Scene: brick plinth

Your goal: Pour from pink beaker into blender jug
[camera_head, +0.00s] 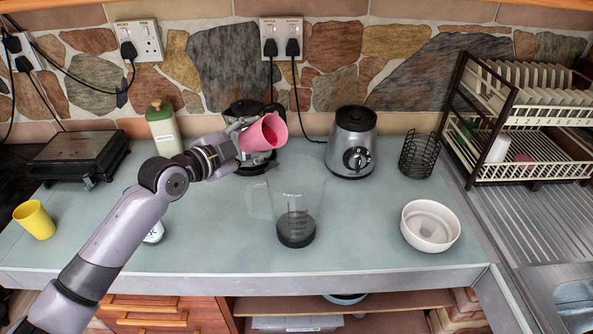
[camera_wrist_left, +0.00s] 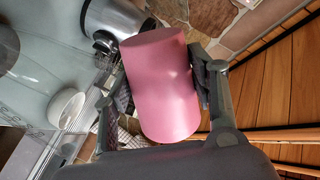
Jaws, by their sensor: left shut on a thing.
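The pink beaker (camera_head: 257,135) is held tilted in the air above the back of the counter, its open mouth facing right. My left gripper (camera_head: 238,140) is shut on it. In the left wrist view the pink beaker (camera_wrist_left: 162,88) sits between the two fingers of my left gripper (camera_wrist_left: 158,98). The clear blender jug (camera_head: 297,205) stands upright on the counter, in front of and to the right of the beaker, apart from it. Its dark base (camera_head: 296,230) shows clearly. I cannot see any contents in the beaker. My right gripper is not in view.
A grey blender base (camera_head: 352,145) stands behind the jug, beside a black wire holder (camera_head: 419,155). A white bowl (camera_head: 430,226) is on the right. A green-white bottle (camera_head: 163,130) and yellow cup (camera_head: 35,219) are left. A dish rack (camera_head: 520,130) stands far right.

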